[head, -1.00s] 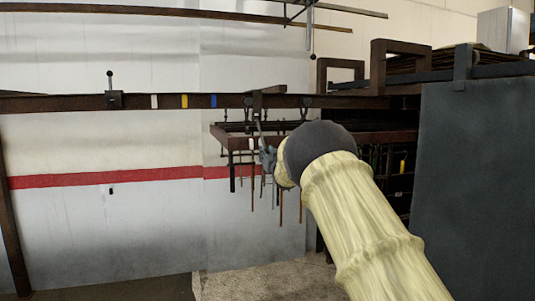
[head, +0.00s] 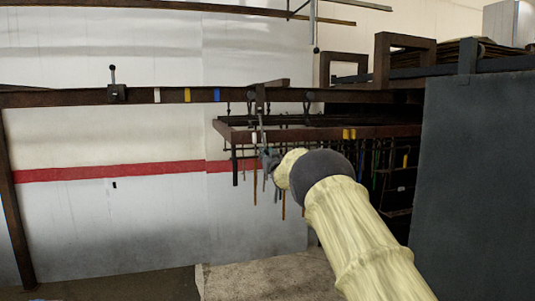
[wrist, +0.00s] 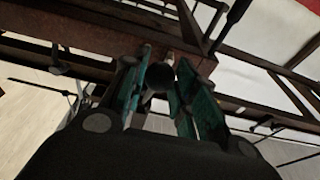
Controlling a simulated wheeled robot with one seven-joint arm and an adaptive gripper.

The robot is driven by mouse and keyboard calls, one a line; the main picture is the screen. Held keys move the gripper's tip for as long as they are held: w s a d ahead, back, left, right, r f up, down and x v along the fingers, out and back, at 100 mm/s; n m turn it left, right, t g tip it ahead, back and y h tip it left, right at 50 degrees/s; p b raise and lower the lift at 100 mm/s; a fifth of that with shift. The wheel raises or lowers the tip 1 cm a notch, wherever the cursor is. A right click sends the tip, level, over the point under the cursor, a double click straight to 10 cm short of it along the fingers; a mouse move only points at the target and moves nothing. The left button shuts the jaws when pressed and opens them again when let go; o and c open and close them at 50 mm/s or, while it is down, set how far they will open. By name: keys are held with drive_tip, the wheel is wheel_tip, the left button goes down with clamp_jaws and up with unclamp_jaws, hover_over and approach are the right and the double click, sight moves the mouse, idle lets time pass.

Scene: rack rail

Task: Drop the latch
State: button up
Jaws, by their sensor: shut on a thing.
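The latch may be the small dark lever with a ball knob (head: 112,70), which stands upright on the rail (head: 60,98) at the left in the head view; I cannot be sure. My gripper (head: 268,160) is far to its right, below the rail, at the near side of the hanging rack (head: 228,133). In the wrist view my gripper (wrist: 160,95) has its teal fingers closed around a dark round knob (wrist: 158,77). A thin rod rises above the gripper toward a bracket (head: 261,98) on the rail. My arm hides part of the rack.
White, yellow and blue marks (head: 187,95) sit along the rail between lever and rack. Several thin rods hang below the rack. A dark panel (head: 475,190) stands at the right. The space before the red-striped wall (head: 110,171) is clear.

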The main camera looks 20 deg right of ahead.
drive_tip(key=shift+w+f, duration=0.35)
drive_tip(key=shift+w, duration=0.2)
drive_tip(key=shift+w+f, duration=0.3)
drive_tip(key=shift+w, duration=0.25)
drive_tip(key=shift+w+a+f+p, duration=0.1)
drive_tip(key=shift+w+f+p, duration=0.1)
drive_tip(key=shift+w+p, duration=0.5)
drive_tip(key=shift+w+d+f+p, duration=0.1)
drive_tip(key=shift+w+f+p, duration=0.1)
drive_tip(key=shift+w+p, duration=0.45)
drive_tip(key=shift+w+a+f+p, duration=0.1)
drive_tip(key=shift+w+f+p, duration=0.1)
drive_tip(key=shift+w+p, duration=0.5)
drive_tip(key=o, duration=0.9)
drive_tip(key=shift+o, duration=0.2)
drive_tip(key=s+b, duration=0.7)
